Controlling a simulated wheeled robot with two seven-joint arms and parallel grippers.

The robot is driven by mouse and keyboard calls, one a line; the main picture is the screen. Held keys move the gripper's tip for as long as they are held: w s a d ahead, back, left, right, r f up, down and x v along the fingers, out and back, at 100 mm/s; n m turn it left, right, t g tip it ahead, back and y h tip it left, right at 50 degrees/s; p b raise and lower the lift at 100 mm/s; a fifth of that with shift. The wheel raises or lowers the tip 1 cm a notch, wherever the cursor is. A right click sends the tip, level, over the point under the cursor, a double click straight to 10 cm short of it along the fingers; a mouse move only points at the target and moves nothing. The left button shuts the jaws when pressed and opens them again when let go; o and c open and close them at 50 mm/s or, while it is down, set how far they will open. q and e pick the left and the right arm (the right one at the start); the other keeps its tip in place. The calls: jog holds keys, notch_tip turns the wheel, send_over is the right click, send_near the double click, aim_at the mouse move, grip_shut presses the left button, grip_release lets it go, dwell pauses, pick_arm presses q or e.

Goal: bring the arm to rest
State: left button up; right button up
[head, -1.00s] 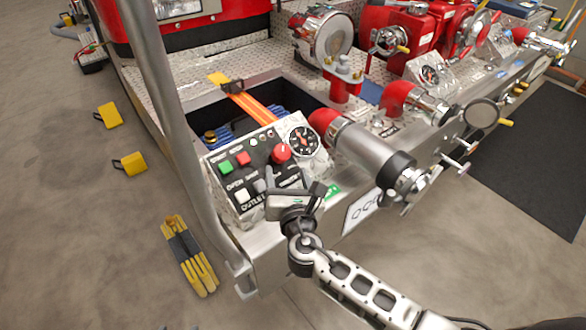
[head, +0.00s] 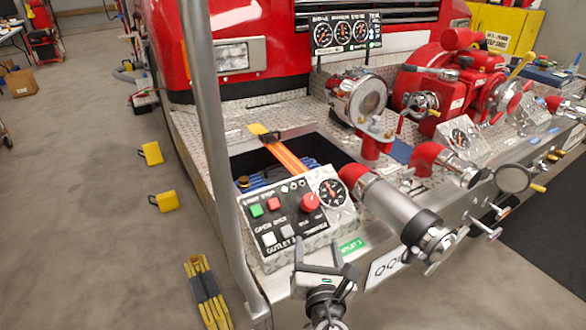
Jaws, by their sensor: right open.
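My right gripper (head: 326,270) shows at the bottom centre of the head view, its two fingers apart and nothing between them. It is just in front of the lower edge of the control panel (head: 290,225). The panel carries a green button (head: 257,210), a red button (head: 273,203), a red knob (head: 310,202) and a round gauge (head: 332,193). I cannot tell whether the gripper touches the bumper edge. Most of my right arm is below the picture. My left gripper is not in view.
A grey upright post (head: 207,120) stands left of the panel. A silver pipe outlet (head: 395,207) juts out to the right. Yellow chocks (head: 163,202) and a yellow-black folded block (head: 207,295) lie on the floor at left.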

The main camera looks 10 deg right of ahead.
jog(key=s+d+f+m+g+y, duration=0.2)
jog(key=s+f+m, duration=0.4)
jog(key=s+m, duration=0.4)
jog(key=s+d+f+m+g+y, duration=0.2)
jog(key=s+f+m+g, duration=0.3)
jog(key=m, duration=1.5)
jog(key=s+d+f, duration=0.1)
jog(key=s, duration=0.3)
jog(key=shift+s+f, duration=0.3)
jog(key=shift+s, duration=0.05)
dwell(1.1)
